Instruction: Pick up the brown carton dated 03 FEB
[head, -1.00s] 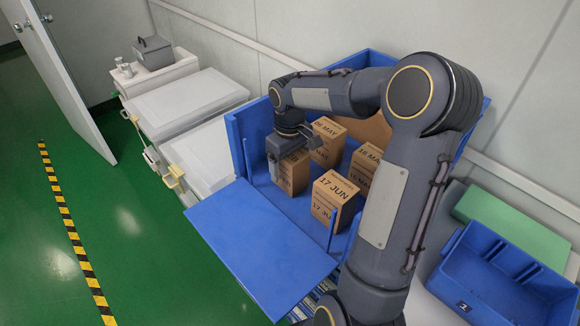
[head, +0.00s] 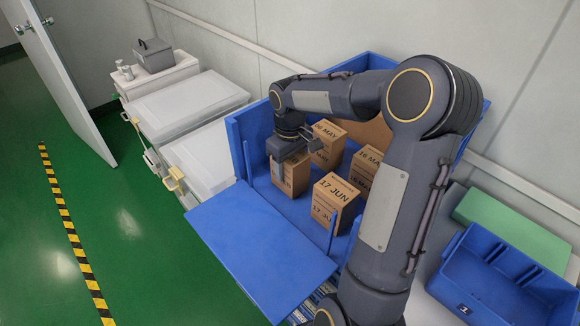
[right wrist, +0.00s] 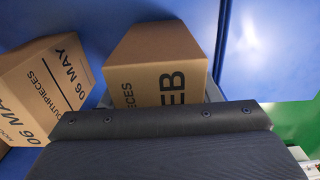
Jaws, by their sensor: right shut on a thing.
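My right gripper (head: 287,163) is shut on a brown carton (head: 291,181) at the left inside the blue bin (head: 237,150). In the right wrist view the held carton (right wrist: 155,60) shows "EB" and "PIECES" in black; the rest of its date is hidden behind the gripper body. I cannot tell whether it is clear of the bin floor. Behind it stands a carton dated 06 MAY (head: 328,138), which also shows at the left in the right wrist view (right wrist: 45,85). My left gripper is not in view.
Cartons dated 17 JUN (head: 331,201) and 16 MAY (head: 365,165) stand to the right in the bin. A blue flap (head: 262,250) hangs out at the front. A blue tray (head: 505,275) and a green box (head: 515,220) lie at right. White cabinets (head: 190,105) stand at left.

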